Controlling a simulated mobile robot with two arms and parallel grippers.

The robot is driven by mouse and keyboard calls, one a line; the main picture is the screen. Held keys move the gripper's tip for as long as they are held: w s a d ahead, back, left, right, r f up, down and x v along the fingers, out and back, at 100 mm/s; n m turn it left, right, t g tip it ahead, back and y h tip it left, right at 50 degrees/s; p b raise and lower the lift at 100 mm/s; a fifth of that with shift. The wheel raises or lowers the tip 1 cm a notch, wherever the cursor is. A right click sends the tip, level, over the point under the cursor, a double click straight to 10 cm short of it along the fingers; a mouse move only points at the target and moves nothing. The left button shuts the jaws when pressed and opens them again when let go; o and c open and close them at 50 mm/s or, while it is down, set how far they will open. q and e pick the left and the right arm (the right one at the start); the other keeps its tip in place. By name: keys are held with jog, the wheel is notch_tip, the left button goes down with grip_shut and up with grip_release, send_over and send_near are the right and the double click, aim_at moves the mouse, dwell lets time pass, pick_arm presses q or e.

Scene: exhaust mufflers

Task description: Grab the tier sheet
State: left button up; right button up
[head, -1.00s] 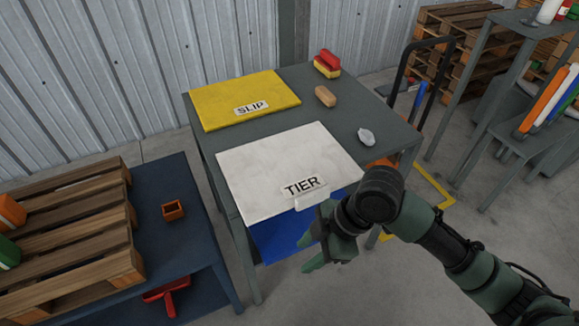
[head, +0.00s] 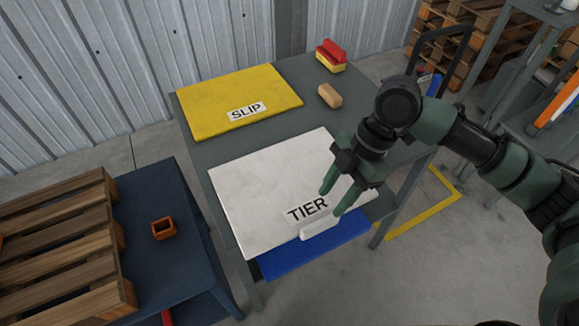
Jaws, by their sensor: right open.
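The tier sheet (head: 265,185) is a white flat panel lying on the grey table, with a "TIER" label near its front edge. A small white tab (head: 320,229) sticks out at its front edge beside the label. My right gripper (head: 334,203) is open, with its two green fingers pointing down over the sheet's front right part, close to the label and tab. I cannot tell whether the fingers touch the sheet. The gripper and wrist hide part of the sheet's right side. My left gripper is not in view.
A yellow "SLIP" sheet (head: 225,98) lies behind on the grey table (head: 300,118). A tan block (head: 330,96) and a red and yellow brush (head: 331,55) are at the back right. A blue panel (head: 290,262) sits below the sheet. A wooden pallet (head: 60,245) is at left.

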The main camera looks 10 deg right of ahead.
aim_at(323, 220)
jog(key=x, duration=0.4)
jog(key=shift+s+d+f+p, duration=0.1)
jog(key=shift+s+d+p, duration=0.1)
jog(key=shift+s+p, duration=0.15)
jog(key=shift+x, duration=1.25)
jog(key=shift+w+f, duration=0.1)
jog(key=shift+f, duration=0.4)
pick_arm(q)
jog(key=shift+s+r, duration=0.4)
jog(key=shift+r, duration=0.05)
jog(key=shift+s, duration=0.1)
pick_arm(e)
jog(key=shift+f, duration=0.1)
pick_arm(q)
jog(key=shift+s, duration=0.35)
pick_arm(e)
grip_shut()
